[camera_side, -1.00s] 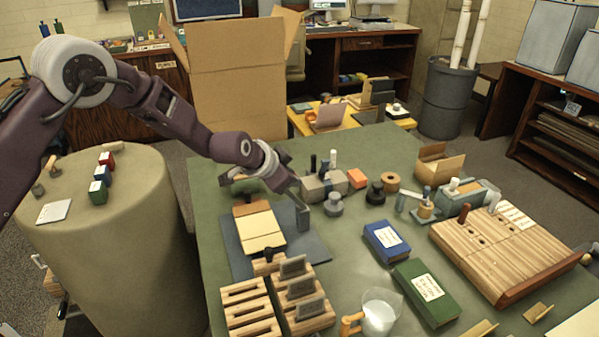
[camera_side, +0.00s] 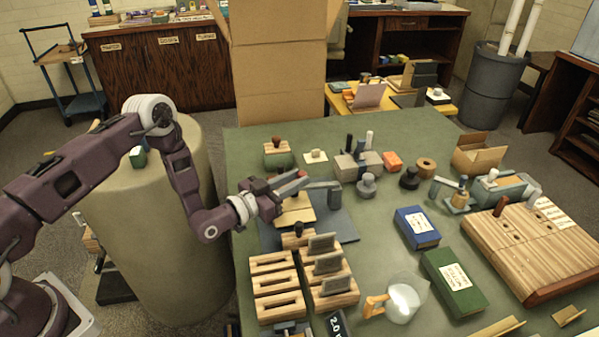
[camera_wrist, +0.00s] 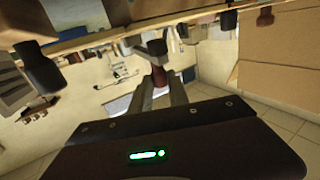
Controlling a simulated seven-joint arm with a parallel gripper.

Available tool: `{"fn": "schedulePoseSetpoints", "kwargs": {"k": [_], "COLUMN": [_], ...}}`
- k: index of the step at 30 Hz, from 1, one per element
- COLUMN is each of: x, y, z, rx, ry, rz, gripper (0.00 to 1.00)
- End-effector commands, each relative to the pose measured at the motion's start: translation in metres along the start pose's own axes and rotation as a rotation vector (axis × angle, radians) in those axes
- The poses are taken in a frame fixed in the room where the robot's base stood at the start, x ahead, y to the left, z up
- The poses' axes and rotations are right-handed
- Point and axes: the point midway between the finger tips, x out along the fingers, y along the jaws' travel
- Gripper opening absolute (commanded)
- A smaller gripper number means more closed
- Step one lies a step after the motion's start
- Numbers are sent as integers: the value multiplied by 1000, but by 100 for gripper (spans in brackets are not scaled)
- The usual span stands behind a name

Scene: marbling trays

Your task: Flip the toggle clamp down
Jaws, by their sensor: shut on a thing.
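My gripper (camera_side: 300,182) comes in from the left, above the block and beside the clamp. In the wrist view, my fingers (camera_wrist: 161,92) are on both sides of a dark red handle (camera_wrist: 159,78), with a grey metal part beyond it. They are shut on this handle. The side view hides most of the grip.
Slotted wooden racks (camera_side: 277,285) stand just in front of the board. Grey weights (camera_side: 366,186) stand behind. The green table has free room between these.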

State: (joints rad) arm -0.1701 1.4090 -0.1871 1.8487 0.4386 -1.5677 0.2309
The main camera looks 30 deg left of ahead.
Motion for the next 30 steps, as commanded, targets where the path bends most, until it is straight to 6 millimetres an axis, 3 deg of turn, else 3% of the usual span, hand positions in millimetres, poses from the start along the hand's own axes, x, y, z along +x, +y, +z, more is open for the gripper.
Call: {"fn": "schedulePoseSetpoints", "kwargs": {"k": [8, 26, 27, 30], "x": [-2, -4, -4, -3], "y": [0, 0, 0, 0], "z": [13, 18, 18, 17], "rx": [-48, -63, -63, -62], "ry": [91, 114, 114, 116], "rz": [3, 3, 3, 2], "gripper": [0, 0, 27, 43]}}
